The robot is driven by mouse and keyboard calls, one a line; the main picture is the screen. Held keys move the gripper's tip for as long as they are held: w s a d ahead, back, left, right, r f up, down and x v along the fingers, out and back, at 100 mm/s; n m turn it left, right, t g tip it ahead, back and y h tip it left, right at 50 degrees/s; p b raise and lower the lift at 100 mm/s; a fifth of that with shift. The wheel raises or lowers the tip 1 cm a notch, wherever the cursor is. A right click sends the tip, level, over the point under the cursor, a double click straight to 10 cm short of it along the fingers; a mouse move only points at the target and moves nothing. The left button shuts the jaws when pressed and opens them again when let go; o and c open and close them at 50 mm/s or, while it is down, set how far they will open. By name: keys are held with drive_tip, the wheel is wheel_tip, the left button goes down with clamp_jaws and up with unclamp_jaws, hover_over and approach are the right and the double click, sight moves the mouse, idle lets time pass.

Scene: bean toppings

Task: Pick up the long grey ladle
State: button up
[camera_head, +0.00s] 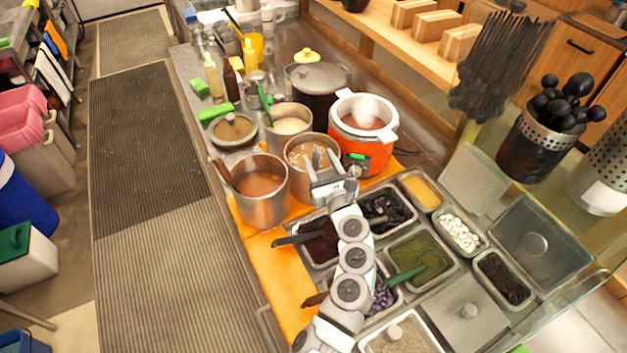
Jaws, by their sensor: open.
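My gripper (319,159) is open, with its fingers over the near side of a steel pot (330,146) of light brown food. A narrow grey piece shows between the fingers. I cannot tell whether it is the handle of the long grey ladle, and no other long grey ladle stands out clearly. My arm comes up from the bottom of the picture over the topping pans and hides parts of them.
A steel pot (264,211) of brown liquid with a brown handle stands at the left. An orange cooker (364,150) stands close at the right. Behind is a pot (279,135) with a green-handled utensil. Topping pans (446,268) fill the near counter.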

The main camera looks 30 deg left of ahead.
drive_tip(key=x, duration=0.4)
drive_tip(key=shift+a+b, duration=0.3)
drive_tip(key=shift+b, duration=0.05)
clamp_jaws()
idle(0.4)
